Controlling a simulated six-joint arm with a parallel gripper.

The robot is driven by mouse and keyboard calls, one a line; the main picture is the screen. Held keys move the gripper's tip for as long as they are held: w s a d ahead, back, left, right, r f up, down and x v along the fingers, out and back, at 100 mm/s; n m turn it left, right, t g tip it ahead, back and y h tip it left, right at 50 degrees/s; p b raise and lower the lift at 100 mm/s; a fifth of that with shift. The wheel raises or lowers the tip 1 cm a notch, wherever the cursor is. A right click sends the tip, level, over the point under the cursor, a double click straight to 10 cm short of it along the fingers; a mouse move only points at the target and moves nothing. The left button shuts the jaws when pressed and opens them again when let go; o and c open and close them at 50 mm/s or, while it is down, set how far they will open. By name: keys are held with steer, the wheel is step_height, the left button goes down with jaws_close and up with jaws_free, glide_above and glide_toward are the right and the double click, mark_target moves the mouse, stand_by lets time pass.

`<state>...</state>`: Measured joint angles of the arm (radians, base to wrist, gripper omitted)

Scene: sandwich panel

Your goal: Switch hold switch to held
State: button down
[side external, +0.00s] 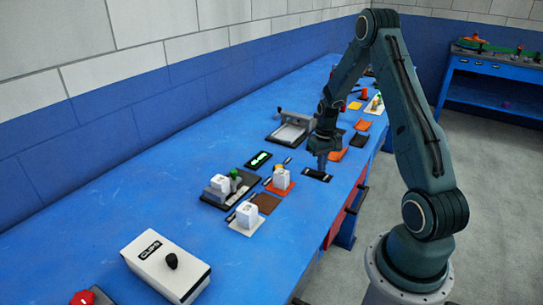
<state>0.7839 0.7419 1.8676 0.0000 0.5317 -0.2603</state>
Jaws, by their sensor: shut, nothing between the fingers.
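My gripper (322,163) points down over the blue bench, with its fingers shut and nothing between them. Its tip is just above or at a small dark plate (316,175) near the bench's front edge; I cannot tell whether they touch. This plate may be the hold switch, but its lever and any label are too small to read, so its setting cannot be told. A black panel with a lit green display (258,160) lies to the left of my gripper.
White blocks on coloured pads (281,179) and a grey fixture (228,185) stand left of my gripper. A grey-framed tray (291,133) is behind it. A white CLIPS box (165,266) and a red knob (84,297) are at front left. Blue bench (130,205) between is clear.

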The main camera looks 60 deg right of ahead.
steer(key=shift+f, duration=0.7)
stand_by(0.7)
steer(key=shift+r, duration=3.5)
